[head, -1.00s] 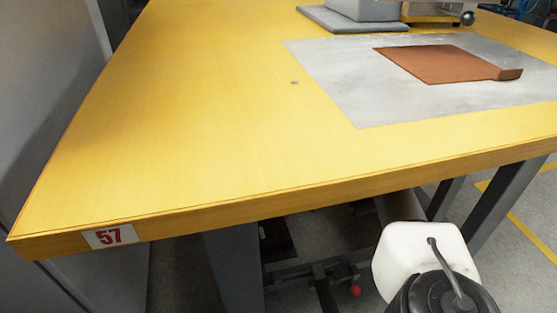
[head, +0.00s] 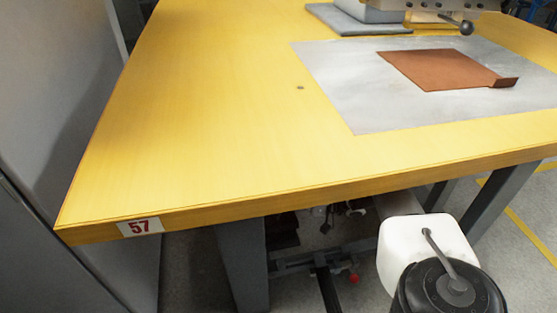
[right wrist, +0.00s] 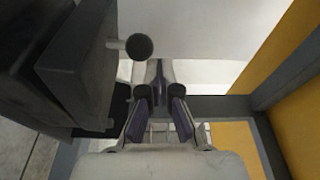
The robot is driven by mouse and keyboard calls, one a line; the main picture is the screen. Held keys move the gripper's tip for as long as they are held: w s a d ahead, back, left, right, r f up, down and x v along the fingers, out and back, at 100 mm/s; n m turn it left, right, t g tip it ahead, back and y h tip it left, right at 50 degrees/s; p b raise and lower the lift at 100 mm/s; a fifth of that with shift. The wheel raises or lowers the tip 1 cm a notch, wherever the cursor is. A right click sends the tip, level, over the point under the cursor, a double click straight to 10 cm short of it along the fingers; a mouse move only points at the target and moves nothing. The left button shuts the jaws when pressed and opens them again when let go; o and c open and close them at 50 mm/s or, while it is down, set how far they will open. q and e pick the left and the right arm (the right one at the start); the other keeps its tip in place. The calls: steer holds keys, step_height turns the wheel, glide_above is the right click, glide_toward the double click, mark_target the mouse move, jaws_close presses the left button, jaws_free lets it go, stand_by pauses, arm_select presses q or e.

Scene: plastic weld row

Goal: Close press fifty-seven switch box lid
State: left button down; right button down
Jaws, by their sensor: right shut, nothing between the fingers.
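The table with the red 57 label (head: 140,227) on its front edge fills the head view. The press (head: 430,6) at its back right is cut off by the top of the picture. I cannot make out a switch box or its lid for certain in either view. My right gripper (right wrist: 159,68) shows in the right wrist view, shut and empty. A dark box-like body (right wrist: 75,65) with a round black knob (right wrist: 139,46) is to its left; I cannot tell what it is. My left gripper is not in view.
A brown sheet (head: 440,68) lies on a grey metal plate (head: 350,105) on the yellow tabletop (head: 200,110). The left part of the tabletop is clear. A tall grey cabinet (head: 50,90) stands close on the left. Table legs (head: 240,265) show below.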

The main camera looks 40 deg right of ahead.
steer(key=shift+s+a+f, duration=0.2)
steer(key=shift+s+f, duration=0.15)
steer(key=shift+f, duration=0.15)
steer(key=shift+s+a+f, duration=0.2)
steer(key=shift+s+f, duration=0.15)
steer(key=shift+f, duration=0.1)
steer(key=shift+s+a+f, duration=0.1)
steer(key=shift+f, duration=0.05)
